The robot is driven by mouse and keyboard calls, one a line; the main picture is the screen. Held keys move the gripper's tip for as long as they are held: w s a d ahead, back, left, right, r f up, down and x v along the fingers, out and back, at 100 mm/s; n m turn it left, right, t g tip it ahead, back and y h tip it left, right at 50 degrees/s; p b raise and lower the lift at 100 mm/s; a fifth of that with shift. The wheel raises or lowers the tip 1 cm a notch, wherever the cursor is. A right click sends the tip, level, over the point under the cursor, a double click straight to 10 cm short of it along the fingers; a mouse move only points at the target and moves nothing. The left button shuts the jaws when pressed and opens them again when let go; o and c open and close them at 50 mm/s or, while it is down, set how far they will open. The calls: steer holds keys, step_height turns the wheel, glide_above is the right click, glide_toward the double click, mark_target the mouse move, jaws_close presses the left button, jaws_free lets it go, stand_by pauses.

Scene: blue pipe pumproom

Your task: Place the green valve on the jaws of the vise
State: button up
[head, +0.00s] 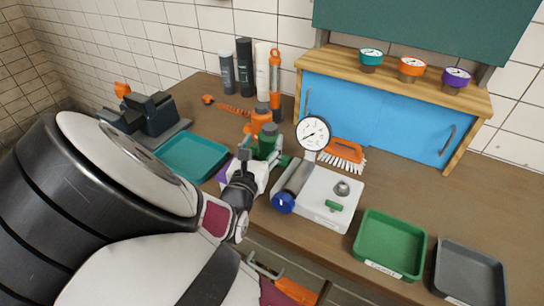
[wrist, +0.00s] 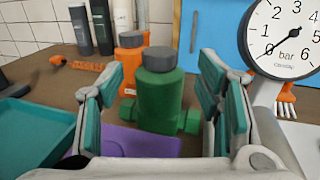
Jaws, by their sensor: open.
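The green valve (wrist: 159,98) has a grey cap and stands upright on a purple mat (wrist: 128,143) in the wrist view. In the head view the green valve (head: 267,141) is partly hidden by my gripper. My gripper (wrist: 165,98) is open, with one finger on each side of the valve and visible gaps between. In the head view my gripper (head: 262,168) is at the near side of the valve. The vise (head: 150,115) stands at the back left of the bench, dark with an orange part; my arm hides some of its surroundings.
An orange valve (head: 261,115) stands just behind the green one. A pressure gauge (head: 312,134) on a white test stand (head: 325,200) is close on the right. A teal tray (head: 191,157) lies between the vise and the valve. A green tray (head: 390,244) sits at the front right.

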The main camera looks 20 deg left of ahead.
mark_target(268, 132)
steer(key=w+b, duration=0.1)
steer(key=w, duration=0.1)
steer(key=w+a+b, duration=0.1)
steer(key=w, duration=0.2)
steer(key=shift+w, duration=0.15)
steer(key=shift+r, duration=0.15)
jaws_close()
